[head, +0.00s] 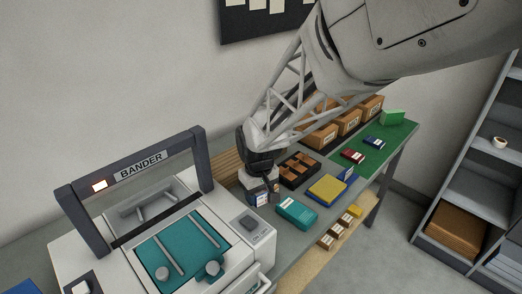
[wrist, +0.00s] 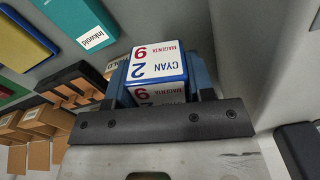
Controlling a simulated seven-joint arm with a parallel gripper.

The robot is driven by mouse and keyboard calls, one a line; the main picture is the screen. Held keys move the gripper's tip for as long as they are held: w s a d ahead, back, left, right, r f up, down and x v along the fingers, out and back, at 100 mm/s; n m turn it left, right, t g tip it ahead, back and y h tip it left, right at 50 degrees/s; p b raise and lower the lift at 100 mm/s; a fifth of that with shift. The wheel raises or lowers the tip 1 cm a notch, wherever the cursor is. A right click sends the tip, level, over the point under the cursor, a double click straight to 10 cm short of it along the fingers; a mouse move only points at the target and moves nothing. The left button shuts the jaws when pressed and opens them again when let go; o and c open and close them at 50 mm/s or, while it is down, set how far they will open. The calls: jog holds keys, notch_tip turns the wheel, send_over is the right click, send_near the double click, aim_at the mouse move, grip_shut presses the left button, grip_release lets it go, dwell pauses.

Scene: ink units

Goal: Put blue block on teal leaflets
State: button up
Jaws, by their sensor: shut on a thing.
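My gripper (head: 262,184) is shut on a block (wrist: 157,64) with blue edges and white printed faces reading CYAN, MAGENTA, 2 and 9. The block sits between the two fingers (wrist: 160,88) in the wrist view. In the head view the held block (head: 261,198) shows below the gripper, left of the teal leaflets. The teal leaflets (head: 296,211) lie flat on the grey table, apart from the block. They also show in the wrist view (wrist: 78,18) at upper left, with a white label. Nothing is seen on top of them.
A yellow and blue stack (head: 327,189) lies right of the teal leaflets, with a blue piece (head: 346,174) beside it. A dark divided tray (head: 300,170) stands behind. The bander machine (head: 140,165) is at left. Several small brown boxes (head: 335,230) stand at the front.

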jog(key=shift+s+d, duration=0.3)
jog(key=shift+d, duration=0.2)
jog(key=s+d+f+n, duration=0.1)
jog(key=s+d+n, duration=0.1)
jog(key=s+d, duration=1)
jog(key=shift+s+d+f+n, duration=0.3)
jog(key=shift+s+d+f, duration=0.05)
jog(key=shift+s+d, duration=0.05)
jog(key=shift+w, duration=0.15)
send_over(297, 209)
jog(key=shift+f, duration=0.75)
jog(key=shift+f, duration=0.1)
jog(key=shift+f, duration=1.65)
jog(key=shift+f, duration=0.15)
